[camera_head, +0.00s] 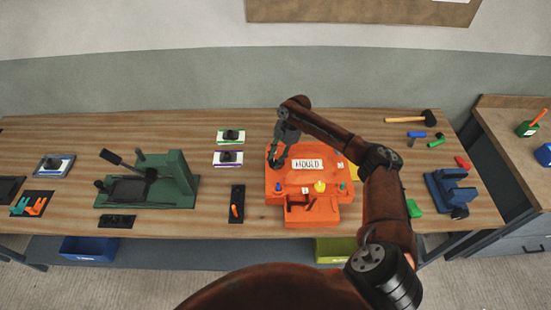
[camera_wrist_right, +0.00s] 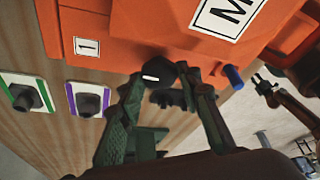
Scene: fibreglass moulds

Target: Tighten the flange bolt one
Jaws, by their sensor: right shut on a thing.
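The orange mould (camera_head: 322,213) with a "MOULD" label sits on the bench, right of centre. In the right wrist view, a dark round knob with a white mark, flange bolt one (camera_wrist_right: 157,72), stands at the mould's edge near the "1" label (camera_wrist_right: 87,47). My right gripper (camera_head: 273,162) reaches down at the mould's far left corner; in the wrist view its fingers are closed around the dark knob. The fingers hide part of the knob and its seat. A small dark gripper, apparently my left one (camera_wrist_right: 262,84), shows at the wrist view's right; its jaws are unclear.
Blue (camera_head: 278,187), yellow (camera_head: 319,186) and teal (camera_head: 342,186) pieces stand on the mould's top. A green press (camera_head: 180,183) stands left, a blue vice (camera_head: 447,190) right. A hammer (camera_head: 410,119) lies at the back.

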